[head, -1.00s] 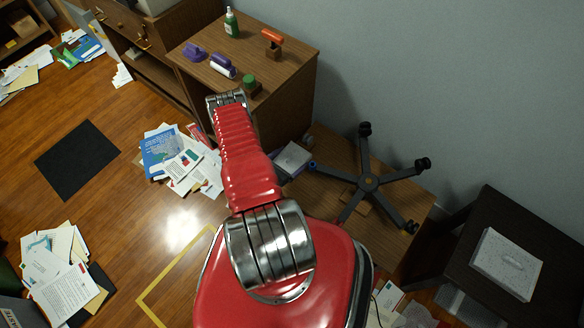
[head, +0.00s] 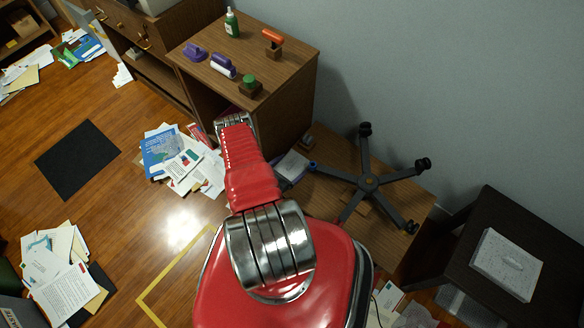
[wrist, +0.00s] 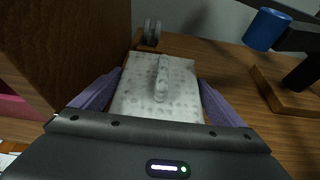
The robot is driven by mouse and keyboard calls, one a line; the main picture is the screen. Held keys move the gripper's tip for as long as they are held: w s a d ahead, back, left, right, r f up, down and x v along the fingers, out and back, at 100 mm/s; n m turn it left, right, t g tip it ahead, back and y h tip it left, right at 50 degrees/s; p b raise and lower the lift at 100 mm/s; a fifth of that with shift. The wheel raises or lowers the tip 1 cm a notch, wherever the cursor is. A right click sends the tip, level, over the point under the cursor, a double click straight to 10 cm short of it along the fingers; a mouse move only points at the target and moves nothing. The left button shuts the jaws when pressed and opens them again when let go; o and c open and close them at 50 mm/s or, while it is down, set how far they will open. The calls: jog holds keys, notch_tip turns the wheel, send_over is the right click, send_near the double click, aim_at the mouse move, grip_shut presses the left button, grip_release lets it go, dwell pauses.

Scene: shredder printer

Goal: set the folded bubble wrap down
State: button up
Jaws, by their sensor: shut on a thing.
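The folded bubble wrap (wrist: 165,107) is a whitish, dimpled flat pad with a raised ridge along its middle, seen in the wrist view. My gripper (wrist: 160,84) has its purple fingers on either side of the pad and is shut on it. In the head view a pale pad, apparently the bubble wrap (head: 293,165), shows beside my red arm, over the brown wood surface near the cabinet. My arm hides most of the gripper there. I cannot tell whether the wrap touches the surface below.
A wooden cabinet (head: 290,108) stands close on the left of the wrap. An upturned chair base (head: 368,182) with a blue piece (wrist: 267,30) is close on the right. A black side table (head: 540,245) bears another white dimpled pad (head: 507,262). Papers (head: 185,160) litter the floor.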

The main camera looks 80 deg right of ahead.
aim_at(290, 171)
jog(key=shift+f, duration=1.65)
jog(key=shift+f, duration=0.1)
jog(key=o, duration=0.7)
jog(key=shift+o, duration=0.2)
jog(key=shift+w+a+r, duration=0.2)
jog(key=shift+a+r, duration=0.05)
jog(key=shift+a, duration=0.1)
jog(key=v, duration=1.1)
jog(key=shift+a+r, duration=0.1)
jog(key=shift+r, duration=0.05)
